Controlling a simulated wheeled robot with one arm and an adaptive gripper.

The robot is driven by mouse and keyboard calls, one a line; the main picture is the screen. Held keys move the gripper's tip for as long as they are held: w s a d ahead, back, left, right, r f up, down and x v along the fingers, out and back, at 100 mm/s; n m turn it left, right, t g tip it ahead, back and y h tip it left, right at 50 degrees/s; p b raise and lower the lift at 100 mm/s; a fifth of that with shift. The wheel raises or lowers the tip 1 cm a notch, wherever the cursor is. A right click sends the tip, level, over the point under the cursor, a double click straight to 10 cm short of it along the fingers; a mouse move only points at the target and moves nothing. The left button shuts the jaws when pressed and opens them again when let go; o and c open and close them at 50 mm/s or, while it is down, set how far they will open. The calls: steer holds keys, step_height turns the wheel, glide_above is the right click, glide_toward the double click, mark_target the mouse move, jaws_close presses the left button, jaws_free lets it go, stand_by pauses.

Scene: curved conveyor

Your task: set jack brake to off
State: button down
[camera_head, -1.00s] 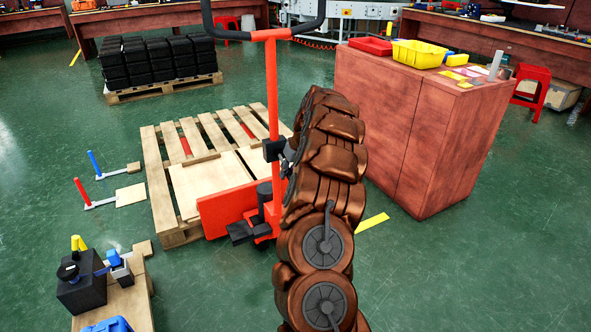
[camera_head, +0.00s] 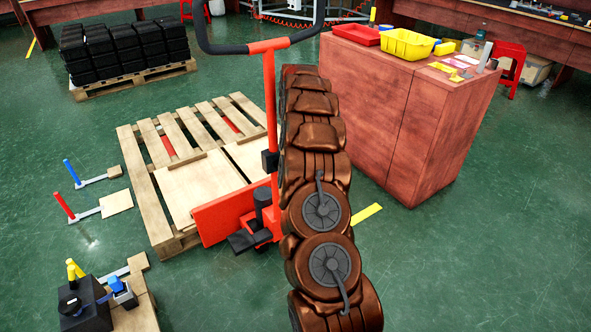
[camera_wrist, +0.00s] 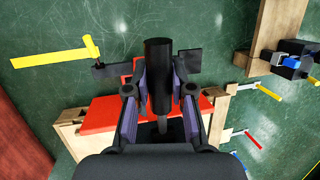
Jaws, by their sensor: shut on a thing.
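A pallet jack with a red mast (camera_head: 270,100) and a black handlebar stands at the near end of a wooden pallet (camera_head: 152,190). Its base has a red plate (camera_head: 212,216), a black upright cylinder (camera_head: 263,202) and black pedals (camera_head: 243,241). A small black block sits partway up the mast. In the wrist view my gripper (camera_wrist: 160,92) has its fingers on either side of a black cylinder (camera_wrist: 158,65), and is shut on it. The red plate lies behind in that view. In the head view my arm hides my gripper. I cannot tell which part is the brake.
A reddish-brown cabinet (camera_head: 420,130) with red and yellow trays stands close at the right. A low wooden platform (camera_head: 137,305) with a black box is at the lower left. Small red and blue levers (camera_head: 64,205) stand left of the pallet. Green floor is open between them.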

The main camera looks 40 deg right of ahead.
steer(key=shift+d, duration=0.1)
stand_by(0.5)
steer(key=c, duration=1)
jaws_free()
steer(key=shift+o, duration=0.2)
steer(key=shift+r, duration=0.1)
steer(key=shift+v, duration=3.65)
steer(key=shift+w, duration=0.15)
